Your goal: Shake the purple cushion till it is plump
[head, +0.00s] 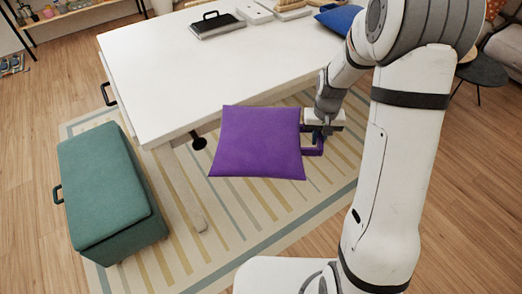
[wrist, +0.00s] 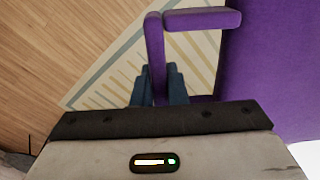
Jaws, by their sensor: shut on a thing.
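The purple cushion (head: 258,142) hangs in the air in front of the white table's near edge, over the striped rug. It looks square, with pointed corners and a nearly flat face toward the head camera. A purple loop handle (head: 312,152) stands out from its right side. My gripper (head: 318,132) is at that side, shut on the handle. In the wrist view my dark fingers (wrist: 158,84) close around one bar of the handle, and the cushion's side (wrist: 275,70) fills the right. How plump the cushion is cannot be told clearly.
The white table (head: 200,88) bears a black-handled case (head: 217,25) and a blue cushion (head: 338,19) at the back. A green storage bench (head: 105,190) stands at the left on the striped rug (head: 225,215). A dark round side table (head: 483,71) is at the right.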

